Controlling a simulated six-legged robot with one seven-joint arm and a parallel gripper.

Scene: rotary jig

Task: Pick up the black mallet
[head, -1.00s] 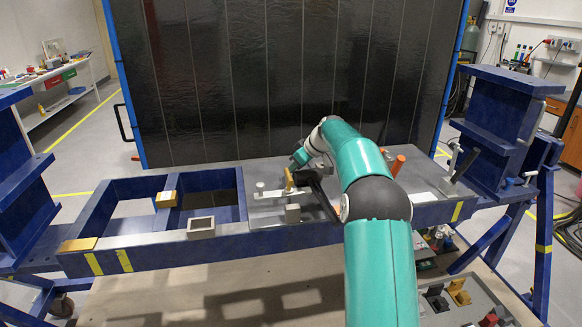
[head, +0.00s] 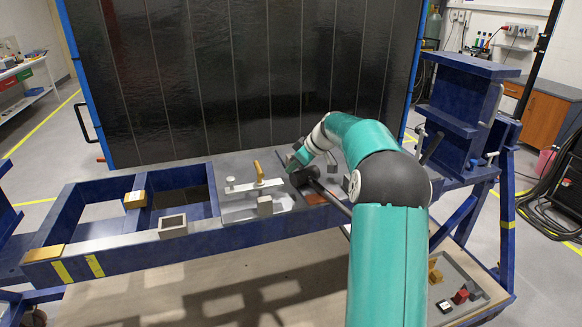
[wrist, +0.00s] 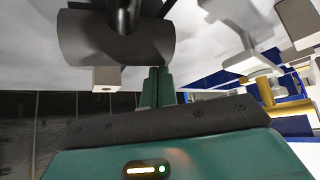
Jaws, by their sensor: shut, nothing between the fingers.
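The black mallet shows in the head view, its dark head (head: 304,176) on the right part of the blue bench beside the clamp, its handle running toward the lower right, partly behind my arm. In the wrist view the mallet's cylindrical head (wrist: 112,40) fills the upper left, with the handle rising out of frame. My gripper (head: 297,158) is just behind the mallet head in the head view. In the wrist view my green gripper fingers (wrist: 156,86) are together and empty, close to the head's right end. Whether they touch it I cannot tell.
A toggle clamp (head: 257,183) with a brass-coloured handle stands left of the mallet. A grey square block (head: 173,226) sits on the bench's front rail. A tall dark panel (head: 240,80) rises behind the bench. Blue upright frame parts (head: 455,110) stand at the right.

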